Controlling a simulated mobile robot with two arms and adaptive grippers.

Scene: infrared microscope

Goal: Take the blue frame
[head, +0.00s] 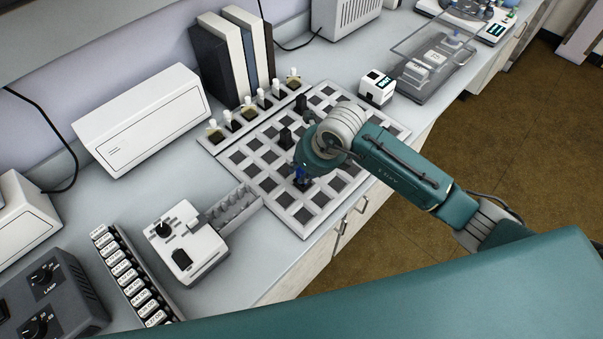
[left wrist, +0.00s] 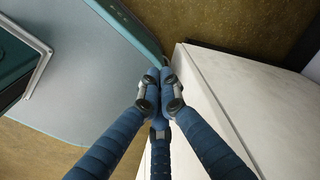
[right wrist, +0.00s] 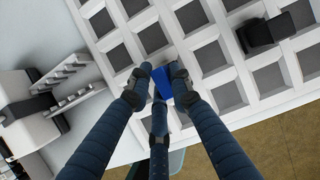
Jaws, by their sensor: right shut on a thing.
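The blue frame (right wrist: 162,82) shows as a small blue piece between the fingertips of my right gripper (right wrist: 161,74) in the right wrist view. The gripper is shut on it, over the white grid tray (right wrist: 212,27). In the head view, the blue frame (head: 299,173) shows just under my right gripper (head: 300,168), near the tray's front-left part. The fingers hide much of it, and I cannot tell whether it touches the tray. My left gripper (left wrist: 160,78) has its fingertips together and holds nothing, away from the tray.
A grey-white device (head: 181,245) with a toothed rack stands left of the tray. A row of labelled blocks (head: 130,275) lies farther left. A small white cube (head: 376,87) and a clear-lidded box (head: 425,72) are beyond.

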